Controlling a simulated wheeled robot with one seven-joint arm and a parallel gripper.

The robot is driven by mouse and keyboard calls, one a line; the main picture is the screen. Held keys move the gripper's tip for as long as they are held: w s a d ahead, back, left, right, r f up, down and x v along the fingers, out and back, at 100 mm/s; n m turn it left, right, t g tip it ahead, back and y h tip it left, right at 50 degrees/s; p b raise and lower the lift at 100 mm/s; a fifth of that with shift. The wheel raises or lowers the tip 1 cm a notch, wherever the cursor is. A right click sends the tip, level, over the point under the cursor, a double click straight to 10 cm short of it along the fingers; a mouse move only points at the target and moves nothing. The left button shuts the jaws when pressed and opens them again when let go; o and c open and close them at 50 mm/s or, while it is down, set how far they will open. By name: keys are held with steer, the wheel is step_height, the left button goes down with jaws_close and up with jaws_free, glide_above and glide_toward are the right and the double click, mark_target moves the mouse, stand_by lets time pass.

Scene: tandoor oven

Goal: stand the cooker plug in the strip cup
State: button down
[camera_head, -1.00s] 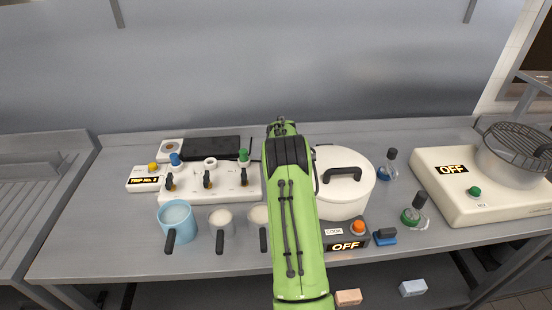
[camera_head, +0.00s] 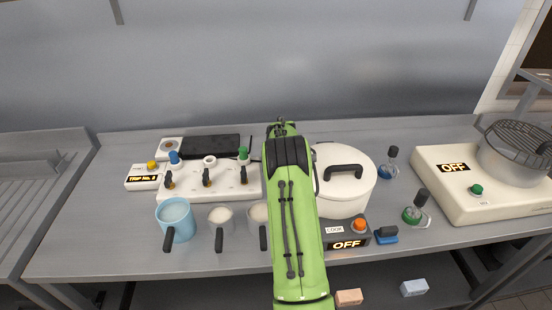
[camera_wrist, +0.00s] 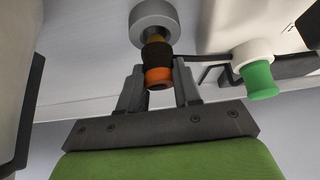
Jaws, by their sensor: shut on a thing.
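The cooker plug, with an orange end and a dark sleeve (camera_wrist: 158,54), is between the fingers of my gripper (camera_wrist: 159,70) in the wrist view. The gripper is shut on it. The plug's far end meets a round grey-white cup (camera_wrist: 152,17); I cannot tell how deep it goes in. A green plug (camera_wrist: 261,81) stands in a white cup (camera_wrist: 252,51) to the right. In the head view the white strip (camera_head: 225,191) carries several cups, with a blue plug (camera_head: 175,157) and the green plug in two. My arm hides the gripper and the held plug there.
A white lidded pot (camera_head: 342,190) stands right of my arm, on the cooker (camera_head: 345,243) reading OFF. A light-blue mug (camera_head: 175,218) and two smaller cups stand before the strip. A hotplate (camera_head: 455,195) reading OFF and two bottles are at the right.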

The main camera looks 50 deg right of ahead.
steer(key=shift+f+b, duration=0.8)
steer(key=shift+f, duration=0.2)
jaws_free()
steer(key=shift+r, duration=0.15)
stand_by(0.4)
steer(key=p+v, duration=0.1)
steer(key=v, duration=0.8)
stand_by(0.7)
stand_by(0.5)
